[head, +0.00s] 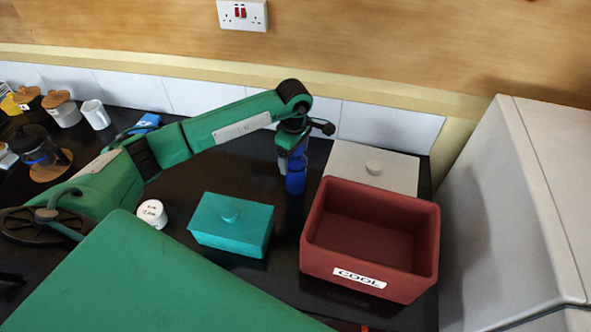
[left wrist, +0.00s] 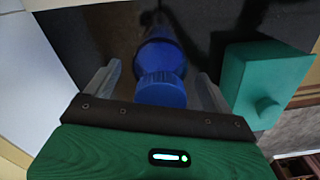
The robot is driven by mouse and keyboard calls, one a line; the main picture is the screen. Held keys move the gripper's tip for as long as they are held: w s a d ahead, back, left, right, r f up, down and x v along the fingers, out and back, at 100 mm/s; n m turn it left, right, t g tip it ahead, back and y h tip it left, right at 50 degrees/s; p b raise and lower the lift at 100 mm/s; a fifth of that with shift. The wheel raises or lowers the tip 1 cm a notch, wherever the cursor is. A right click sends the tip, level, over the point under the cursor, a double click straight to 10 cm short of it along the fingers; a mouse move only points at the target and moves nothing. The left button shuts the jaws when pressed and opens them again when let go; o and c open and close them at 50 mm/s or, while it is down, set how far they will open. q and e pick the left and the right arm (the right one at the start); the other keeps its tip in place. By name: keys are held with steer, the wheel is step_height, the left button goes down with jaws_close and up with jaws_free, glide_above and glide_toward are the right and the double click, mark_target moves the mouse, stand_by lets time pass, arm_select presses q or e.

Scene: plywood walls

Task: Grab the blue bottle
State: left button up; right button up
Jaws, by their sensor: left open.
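The blue bottle (head: 296,176) stands on the black counter, left of the red box, in the head view. In the left wrist view the bottle (left wrist: 163,78) lies between the two fingers, its cap nearest the camera. My left gripper (head: 291,160) reaches down over the bottle from above. Its fingers (left wrist: 160,88) are open, one on each side of the bottle, with a gap visible on both sides. The gripper and wrist hide the upper part of the bottle in the head view. My right gripper does not show.
A red open box (head: 315,258) labelled COOL stands right of the bottle. A teal lidded box (head: 232,232) stands to the left, and a pale lidded box (head: 385,168) behind the red one. A white round container (head: 152,213) and kettle-like items stand further left.

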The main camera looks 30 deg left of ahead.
arm_select(q)
steer(key=c, duration=1.6)
steer(key=shift+c, duration=0.4)
steer(key=shift+w+r, duration=0.1)
steer(key=shift+r, duration=0.05)
